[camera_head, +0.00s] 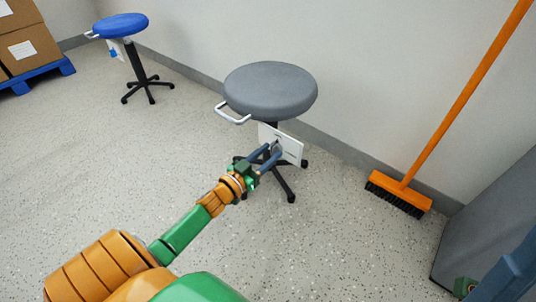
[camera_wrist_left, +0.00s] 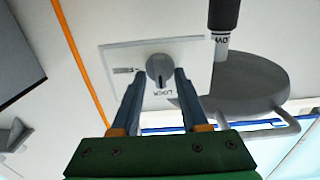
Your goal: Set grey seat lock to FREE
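The grey stool (camera_head: 270,92) stands by the wall, with a white plate (camera_head: 290,147) below its round seat. In the left wrist view the plate (camera_wrist_left: 196,52) carries a round grey knob (camera_wrist_left: 158,70). LOCK is printed below the knob, and a small label that seems to read FREE is to its left. Blue and green parts at the lower right, possibly my right gripper, are cut off.
A blue stool (camera_head: 121,26) stands at the back left, near cardboard boxes (camera_head: 27,45) on a blue pallet (camera_head: 40,78). An orange broom (camera_head: 402,187) leans on the wall to the right, near a grey cabinet (camera_head: 492,220). The floor between is clear.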

